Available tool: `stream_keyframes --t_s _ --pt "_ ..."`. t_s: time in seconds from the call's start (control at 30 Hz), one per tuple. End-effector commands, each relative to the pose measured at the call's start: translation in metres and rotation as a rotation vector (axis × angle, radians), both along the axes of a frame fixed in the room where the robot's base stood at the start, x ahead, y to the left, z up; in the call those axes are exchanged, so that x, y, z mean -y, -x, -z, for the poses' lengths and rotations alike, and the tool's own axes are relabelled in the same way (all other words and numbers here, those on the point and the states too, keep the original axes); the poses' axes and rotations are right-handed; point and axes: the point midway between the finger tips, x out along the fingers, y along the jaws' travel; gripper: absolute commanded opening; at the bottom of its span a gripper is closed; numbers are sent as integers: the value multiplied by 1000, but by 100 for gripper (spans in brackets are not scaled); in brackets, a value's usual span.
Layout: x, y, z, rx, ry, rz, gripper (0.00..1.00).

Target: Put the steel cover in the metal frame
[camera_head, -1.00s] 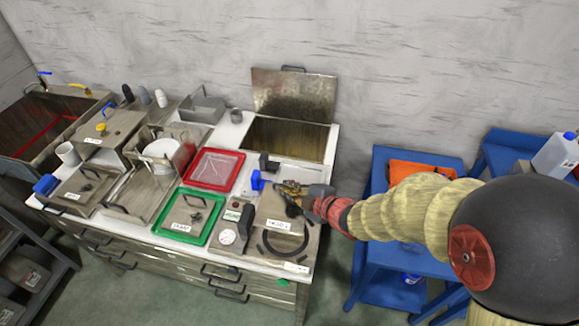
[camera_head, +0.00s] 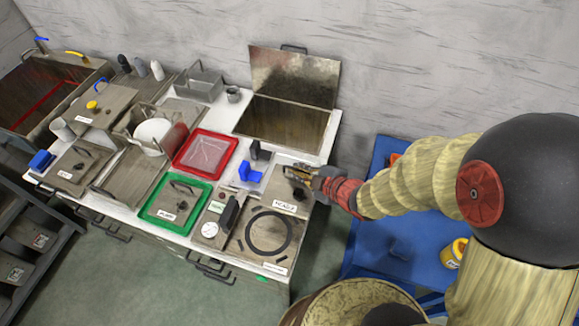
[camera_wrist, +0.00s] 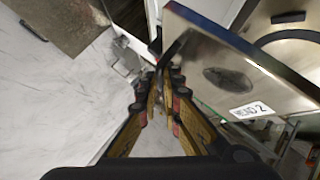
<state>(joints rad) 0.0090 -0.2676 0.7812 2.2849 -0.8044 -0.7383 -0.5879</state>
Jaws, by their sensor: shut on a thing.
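A flat steel plate with a printed label, likely the steel cover (camera_head: 271,193), is at the right of the counter in the head view. In the wrist view the plate (camera_wrist: 205,60) is tilted and shows a dark oval patch. My gripper (camera_head: 299,176) is at the plate's far right part; in the wrist view its fingers (camera_wrist: 160,95) are closed together at a dark piece by the plate's near edge. The exact grip is partly hidden by the fingers. I cannot single out the metal frame for certain; a steel surface with a black ring (camera_head: 290,238) lies just in front of the plate.
A steel well (camera_head: 282,121) with its lid raised stands behind. A blue block (camera_head: 250,174), a red tray (camera_head: 180,165) and a green tray (camera_head: 146,212) lie to the left. A blue table (camera_head: 380,190) stands right of the counter.

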Motion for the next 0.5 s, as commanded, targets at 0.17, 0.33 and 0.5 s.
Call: stream_keyframes --t_s 0.17,0.33,0.5 --pt "1 -26 15 -2 -2 3 0" --pt "1 -64 32 -2 -1 2 0" --pt "1 -97 54 -4 -2 2 0"
